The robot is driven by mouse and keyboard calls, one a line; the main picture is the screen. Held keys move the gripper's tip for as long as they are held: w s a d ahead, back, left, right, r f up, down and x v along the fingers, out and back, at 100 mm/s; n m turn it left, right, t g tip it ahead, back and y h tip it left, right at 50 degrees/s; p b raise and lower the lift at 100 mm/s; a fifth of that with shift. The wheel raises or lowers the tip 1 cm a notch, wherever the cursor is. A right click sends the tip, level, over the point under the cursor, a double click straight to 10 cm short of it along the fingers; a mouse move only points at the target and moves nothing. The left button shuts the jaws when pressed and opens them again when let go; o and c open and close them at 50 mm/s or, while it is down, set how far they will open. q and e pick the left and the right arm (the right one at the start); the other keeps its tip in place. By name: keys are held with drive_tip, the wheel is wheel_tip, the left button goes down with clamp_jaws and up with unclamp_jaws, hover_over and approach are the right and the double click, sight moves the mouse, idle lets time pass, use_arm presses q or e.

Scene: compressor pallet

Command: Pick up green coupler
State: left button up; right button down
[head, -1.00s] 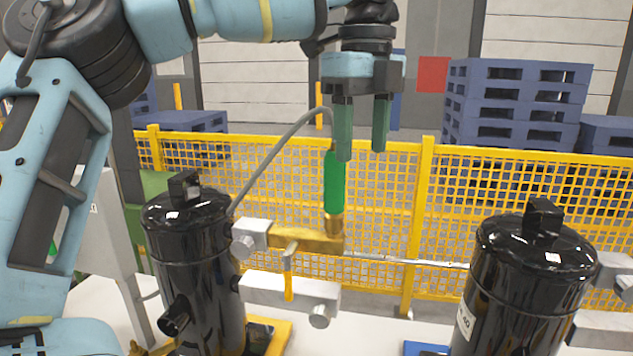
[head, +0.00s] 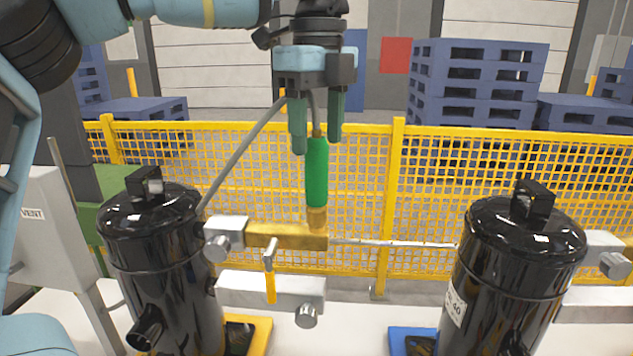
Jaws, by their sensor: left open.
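The green coupler (head: 317,172) stands upright on a brass fitting (head: 316,216) above a brass block (head: 290,236), in the middle of the head view. A grey hose (head: 245,152) curves up to its top. My left gripper (head: 316,142) points down from above, its two green fingers apart. In the picture its fingertips overlap the top of the coupler, one on each side, with no clear contact. My right gripper is out of the view.
Black compressors stand at the left (head: 152,235) and right (head: 520,245). A thin metal pipe (head: 395,244) runs between them. A yellow handle (head: 270,285) hangs below the block. Behind are a yellow mesh fence (head: 445,180) and stacked blue pallets (head: 470,85).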

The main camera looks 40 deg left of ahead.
sight(317, 164)
use_arm(q)
drive_tip(key=shift+w+a+f+p, duration=0.1)
drive_tip(key=shift+a+f+p, duration=0.1)
drive_tip(key=shift+f, duration=1.1)
drive_tip(key=shift+a+f+p, duration=0.1)
drive_tip(key=shift+f+p, duration=0.1)
drive_tip(key=shift+f, duration=1.05)
drive_tip(key=shift+d+f, duration=0.1)
drive_tip(key=shift+f, duration=0.2)
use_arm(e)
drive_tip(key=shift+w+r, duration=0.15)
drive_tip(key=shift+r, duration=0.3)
use_arm(q)
drive_tip(key=shift+c, duration=0.3)
drive_tip(key=shift+c, duration=1.2)
drive_tip(key=c, duration=0.9)
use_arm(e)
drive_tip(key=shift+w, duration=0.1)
use_arm(q)
drive_tip(key=shift+r, duration=0.15)
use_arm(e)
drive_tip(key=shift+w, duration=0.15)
